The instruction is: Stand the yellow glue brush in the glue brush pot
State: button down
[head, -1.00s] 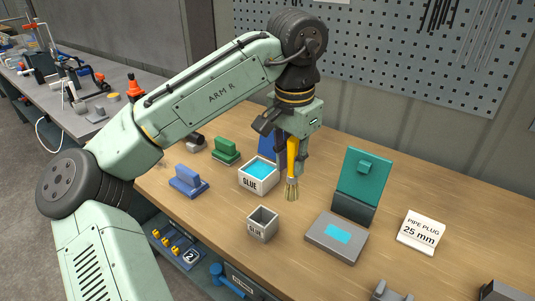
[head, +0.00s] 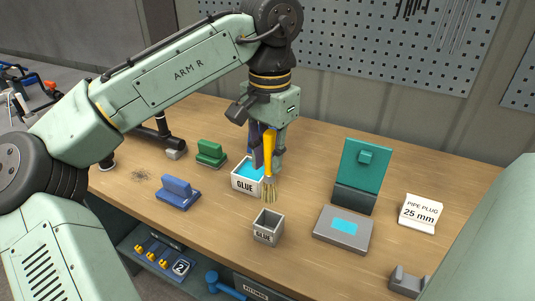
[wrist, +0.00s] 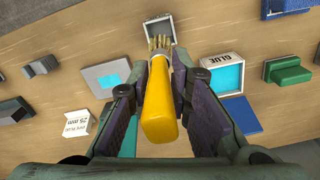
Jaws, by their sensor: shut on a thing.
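The yellow glue brush (head: 268,152) hangs upright, bristles down, in my gripper (head: 264,160), which is shut on its handle. The grey, open-topped glue brush pot (head: 268,229) stands on the bench, below the bristles in the head view. The bristles are above and apart from the pot, which looks empty. In the wrist view my gripper (wrist: 159,95) grips the brush (wrist: 160,110) between both fingers. The bristles point toward the pot (wrist: 160,27) and overlap its opening's near edge there.
A white GLUE box (head: 243,185) with blue contents stands just behind the brush. Blue (head: 178,193) and green (head: 210,153) blocks lie left. A grey plate (head: 343,229), teal stand (head: 362,170) and pipe plug sign (head: 420,212) are right. Bare bench surrounds the pot.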

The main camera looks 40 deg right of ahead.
aim_at(269, 178)
jog(key=shift+f+b, duration=1.4)
jog(key=shift+f, duration=1.5)
jog(key=shift+p, duration=1.2)
notch_tip(269, 178, down, 7)
jog(key=b, duration=0.3)
dwell(2.0)
jog(key=c, duration=1.4)
grip_release()
notch_tip(269, 178, up, 12)
jog(key=shift+f, duration=0.1)
